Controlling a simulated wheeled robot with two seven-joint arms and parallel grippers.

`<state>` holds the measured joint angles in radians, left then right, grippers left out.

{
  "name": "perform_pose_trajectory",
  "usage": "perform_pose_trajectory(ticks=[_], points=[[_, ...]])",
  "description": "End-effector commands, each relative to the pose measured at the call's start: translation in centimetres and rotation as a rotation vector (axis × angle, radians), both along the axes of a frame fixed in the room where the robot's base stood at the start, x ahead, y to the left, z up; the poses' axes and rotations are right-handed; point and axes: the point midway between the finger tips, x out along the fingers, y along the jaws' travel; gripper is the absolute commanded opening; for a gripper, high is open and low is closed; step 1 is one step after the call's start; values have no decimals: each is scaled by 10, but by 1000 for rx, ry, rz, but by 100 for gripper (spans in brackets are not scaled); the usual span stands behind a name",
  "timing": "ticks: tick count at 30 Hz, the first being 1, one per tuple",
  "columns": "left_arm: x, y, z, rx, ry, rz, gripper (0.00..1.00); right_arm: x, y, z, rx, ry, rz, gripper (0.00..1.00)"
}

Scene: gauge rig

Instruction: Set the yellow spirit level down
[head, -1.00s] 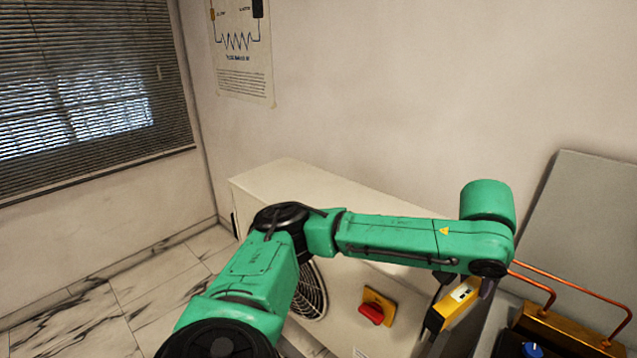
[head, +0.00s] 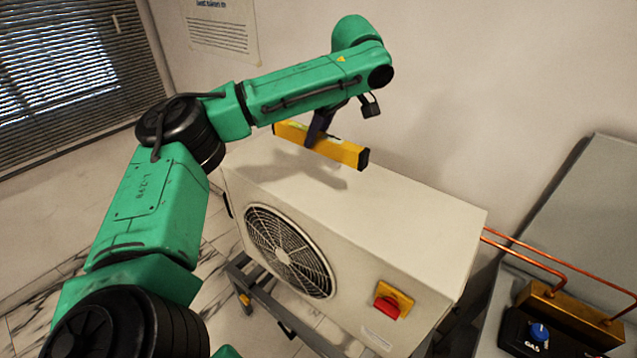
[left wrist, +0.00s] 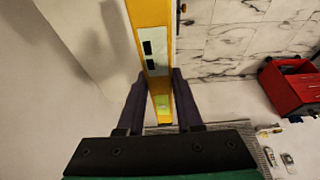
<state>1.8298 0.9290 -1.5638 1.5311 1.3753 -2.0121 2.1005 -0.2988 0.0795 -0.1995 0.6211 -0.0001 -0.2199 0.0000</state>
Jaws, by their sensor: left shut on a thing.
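The yellow spirit level (head: 343,151) is a long bar with black ends. My left gripper (head: 316,137) is shut on it near its middle and holds it above the top of the white fan unit (head: 400,205). A shadow falls on the unit's top below the level, and the level looks apart from the surface. In the left wrist view the level (left wrist: 150,18) runs between the two dark fingers (left wrist: 154,95), with its pale vial windows showing. My right gripper is in neither view.
The unit's top is clear. Its front has a round fan grille (head: 288,252) and a red switch (head: 387,305). Copper pipes (head: 540,262) run right to a brass manifold (head: 570,318). A red box (left wrist: 292,88) is on the marble floor.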

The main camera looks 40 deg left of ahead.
Motion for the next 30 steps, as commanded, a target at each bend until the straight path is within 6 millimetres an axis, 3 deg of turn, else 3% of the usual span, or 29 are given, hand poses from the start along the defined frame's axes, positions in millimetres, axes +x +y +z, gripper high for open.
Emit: perform_pose_trajectory(ticks=[1,3,10,14,21,29,30], points=[[-1,0,-24,-2,8,-1,0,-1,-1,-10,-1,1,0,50],[-1,0,-50,-2,8,-1,0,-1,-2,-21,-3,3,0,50],[-1,-1,-123,-2,4,-3,0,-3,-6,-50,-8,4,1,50],[0,0,-135,0,1,-3,0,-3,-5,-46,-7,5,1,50],[0,0,-174,0,1,-4,0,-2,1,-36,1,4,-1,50],[0,-1,-178,-1,-1,-4,0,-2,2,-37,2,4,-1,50],[0,-1,-179,-1,0,-4,38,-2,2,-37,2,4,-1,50]])
